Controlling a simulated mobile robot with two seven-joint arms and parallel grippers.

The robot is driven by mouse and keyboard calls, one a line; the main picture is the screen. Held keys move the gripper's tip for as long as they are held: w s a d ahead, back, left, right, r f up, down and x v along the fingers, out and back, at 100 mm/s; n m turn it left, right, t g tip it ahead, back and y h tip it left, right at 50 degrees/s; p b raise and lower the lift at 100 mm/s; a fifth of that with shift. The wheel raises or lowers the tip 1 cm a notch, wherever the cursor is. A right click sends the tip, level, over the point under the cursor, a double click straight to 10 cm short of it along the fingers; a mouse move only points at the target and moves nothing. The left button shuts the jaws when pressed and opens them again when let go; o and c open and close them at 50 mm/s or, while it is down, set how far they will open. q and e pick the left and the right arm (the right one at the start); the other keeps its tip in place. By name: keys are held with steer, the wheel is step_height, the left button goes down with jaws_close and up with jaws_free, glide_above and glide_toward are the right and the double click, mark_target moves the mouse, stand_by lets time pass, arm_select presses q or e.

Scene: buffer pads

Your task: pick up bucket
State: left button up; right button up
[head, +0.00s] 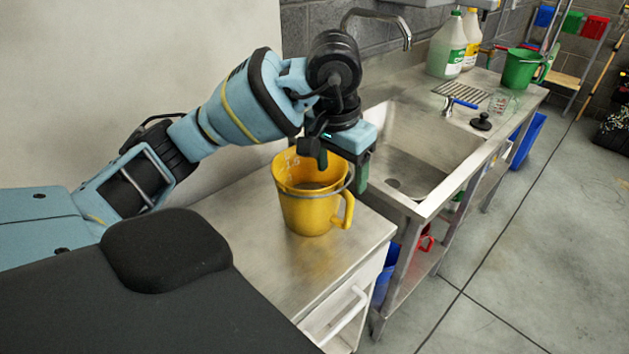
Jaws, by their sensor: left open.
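A yellow bucket (308,212) with a side handle and a metal bail stands upright on the steel top of a cabinet (262,262). My left gripper (338,166) is over the bucket's far right rim, pointing down. It is open, with one finger above the bucket's mouth and the other just outside the rim on the right. I cannot tell whether the fingers touch the bucket. The gripper hides part of the back rim. My right gripper is not in view.
A steel sink (462,171) with a faucet (405,30) is right behind the bucket.

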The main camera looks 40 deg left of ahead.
mark_target(343, 191)
arm_select(q)
steer(key=shift+w+f+p, duration=0.1)
steer(key=shift+w+f, duration=0.15)
steer(key=shift+f, duration=0.95)
steer(key=shift+w+f+p, duration=0.1)
steer(key=shift+w+f, duration=0.2)
steer(key=shift+f, duration=0.85)
steer(key=shift+w+f+p, duration=0.1)
steer(key=shift+w+f, duration=0.15)
steer(key=shift+f, duration=0.95)
steer(key=shift+r, duration=0.1)
jaws_close()
